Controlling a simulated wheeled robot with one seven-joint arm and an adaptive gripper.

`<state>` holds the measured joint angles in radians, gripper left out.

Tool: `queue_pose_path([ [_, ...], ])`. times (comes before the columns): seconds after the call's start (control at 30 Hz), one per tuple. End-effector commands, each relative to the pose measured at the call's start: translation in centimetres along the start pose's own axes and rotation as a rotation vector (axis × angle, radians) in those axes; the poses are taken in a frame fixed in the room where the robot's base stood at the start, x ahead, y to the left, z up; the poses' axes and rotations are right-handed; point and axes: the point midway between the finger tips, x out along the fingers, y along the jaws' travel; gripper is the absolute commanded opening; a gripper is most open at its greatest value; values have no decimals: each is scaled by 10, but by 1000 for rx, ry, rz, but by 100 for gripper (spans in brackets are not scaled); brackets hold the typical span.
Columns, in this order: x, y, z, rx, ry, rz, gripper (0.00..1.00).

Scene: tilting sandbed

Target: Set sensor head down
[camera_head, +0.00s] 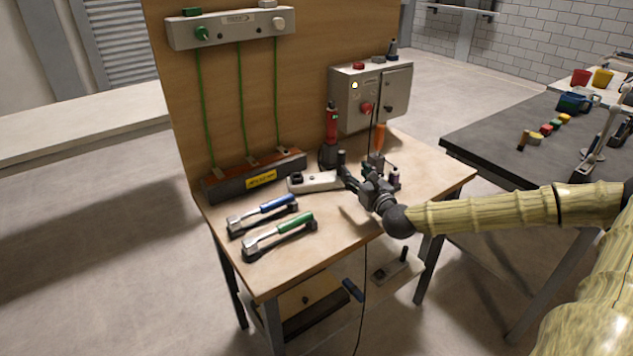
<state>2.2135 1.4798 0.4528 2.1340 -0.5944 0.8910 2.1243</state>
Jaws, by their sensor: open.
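My gripper (347,180) is open, low over the wooden workbench (345,228), with its fingers pointing left. A pale elongated block (318,181) with a dark round part at its left end lies on the bench just left of the fingers. A small dark upright cylinder (341,158) shows right behind the fingertips. Either may be the sensor head; I cannot tell which. Whether the fingers touch the block or the cylinder is also unclear, as the gripper partly covers that spot.
Blue-handled (263,213) and green-handled (279,236) tools lie in dark holders at front left. A dark block with a yellow label (261,179) stands behind. A red tool (331,125), an orange-handled tool (379,138) and a grey control box (370,97) stand near the back panel. The bench's front right is bare.

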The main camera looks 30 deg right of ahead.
Motion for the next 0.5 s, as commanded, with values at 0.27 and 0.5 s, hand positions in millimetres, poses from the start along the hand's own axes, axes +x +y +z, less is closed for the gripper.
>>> queue_pose_path([
  [0.27, 10, -13, 2, 7, -4, -20, 50],
  [0.5, 31, -16, 2, 7, -4, -21, 50],
])
